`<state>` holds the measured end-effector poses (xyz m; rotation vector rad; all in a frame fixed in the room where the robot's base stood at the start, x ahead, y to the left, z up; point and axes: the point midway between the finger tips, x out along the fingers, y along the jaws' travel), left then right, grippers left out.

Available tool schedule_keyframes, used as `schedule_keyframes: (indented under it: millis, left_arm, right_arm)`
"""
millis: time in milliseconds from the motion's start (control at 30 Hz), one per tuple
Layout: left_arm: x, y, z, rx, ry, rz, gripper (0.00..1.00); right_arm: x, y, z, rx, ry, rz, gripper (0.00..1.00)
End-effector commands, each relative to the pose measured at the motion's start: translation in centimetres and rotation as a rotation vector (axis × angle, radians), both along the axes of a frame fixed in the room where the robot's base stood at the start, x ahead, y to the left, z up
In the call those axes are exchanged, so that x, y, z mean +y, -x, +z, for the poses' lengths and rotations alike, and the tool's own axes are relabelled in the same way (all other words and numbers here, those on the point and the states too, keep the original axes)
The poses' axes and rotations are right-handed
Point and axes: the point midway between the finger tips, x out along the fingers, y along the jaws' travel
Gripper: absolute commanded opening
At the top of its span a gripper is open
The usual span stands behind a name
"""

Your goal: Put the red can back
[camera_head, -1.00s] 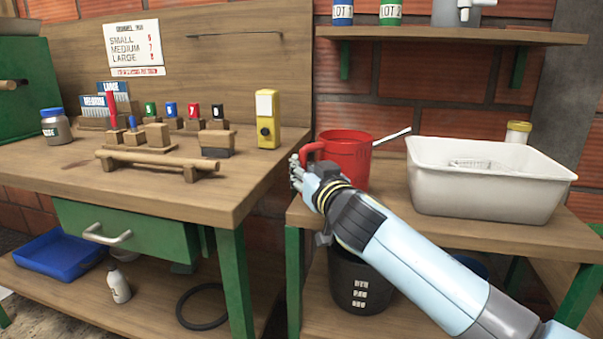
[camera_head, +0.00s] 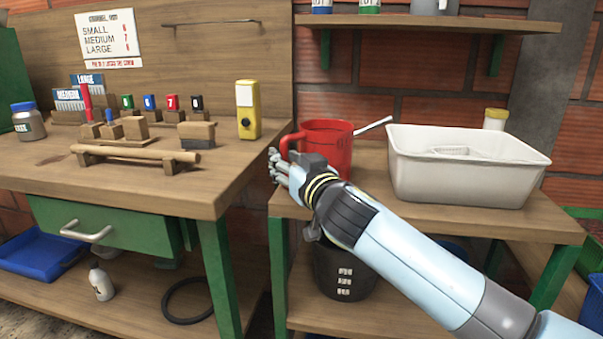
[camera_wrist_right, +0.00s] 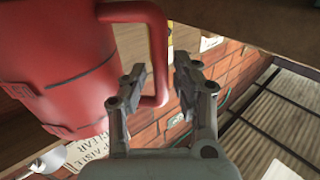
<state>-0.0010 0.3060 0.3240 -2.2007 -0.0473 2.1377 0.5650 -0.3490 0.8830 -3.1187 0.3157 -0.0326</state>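The red can (camera_head: 330,143), a mug-like can with a side handle, stands upright on the right-hand bench, left of the white basin. Its handle faces left. My right gripper (camera_head: 277,165) is at the handle side, partly hidden by its own wrist. In the right wrist view the red can (camera_wrist_right: 70,60) fills the left side. Its handle (camera_wrist_right: 159,55) lies between the two fingertips of my right gripper (camera_wrist_right: 160,82). The fingers are apart, with small gaps beside the handle. My left gripper is not in view.
A white basin (camera_head: 470,185) stands right of the can, with a light rod (camera_head: 373,125) between them. A black bucket (camera_head: 343,268) is below the bench. The workbench at left holds a yellow device (camera_head: 248,112) and a wooden rail (camera_head: 135,158). A shelf (camera_head: 430,22) hangs above.

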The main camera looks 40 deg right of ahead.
Motion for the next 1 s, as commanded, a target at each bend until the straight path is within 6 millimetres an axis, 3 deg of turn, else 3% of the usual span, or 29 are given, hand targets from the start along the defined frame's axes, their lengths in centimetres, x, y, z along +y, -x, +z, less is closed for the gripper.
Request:
schedule_keyframes:
  millis: [200, 400, 633, 700, 767, 867, 967, 1000]
  left_arm:
    - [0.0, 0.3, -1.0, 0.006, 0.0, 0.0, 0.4]
    - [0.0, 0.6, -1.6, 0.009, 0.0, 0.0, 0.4]
    - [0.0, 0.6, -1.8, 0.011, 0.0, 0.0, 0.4]
    - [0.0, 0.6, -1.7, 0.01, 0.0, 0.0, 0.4]
    - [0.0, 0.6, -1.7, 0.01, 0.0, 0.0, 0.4]
    - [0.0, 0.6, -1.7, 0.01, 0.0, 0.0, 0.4]
    - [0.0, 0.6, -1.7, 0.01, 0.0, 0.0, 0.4]
    - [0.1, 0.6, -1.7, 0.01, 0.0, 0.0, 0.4]
  right_arm:
    - [1.1, 5.1, -0.5, 0.003, 0.0, 0.002, 0.29]
    - [1.7, 8.6, -0.5, 0.002, -0.001, 0.001, 0.29]
    - [2.0, 9.8, -0.3, 0.001, -0.001, 0.0, 0.29]
    - [1.9, 9.8, -1.2, 0.019, 0.001, -0.001, 0.29]
    - [1.7, 9.7, -3.2, 0.061, 0.005, -0.005, 0.29]
    - [1.0, 9.9, -9.6, 0.193, 0.016, -0.009, 0.29]
    - [0.2, 11.8, -19.0, 0.387, 0.027, -0.011, 0.29]
    - [0.0, 13.2, -23.3, 0.476, 0.03, -0.008, 0.29]
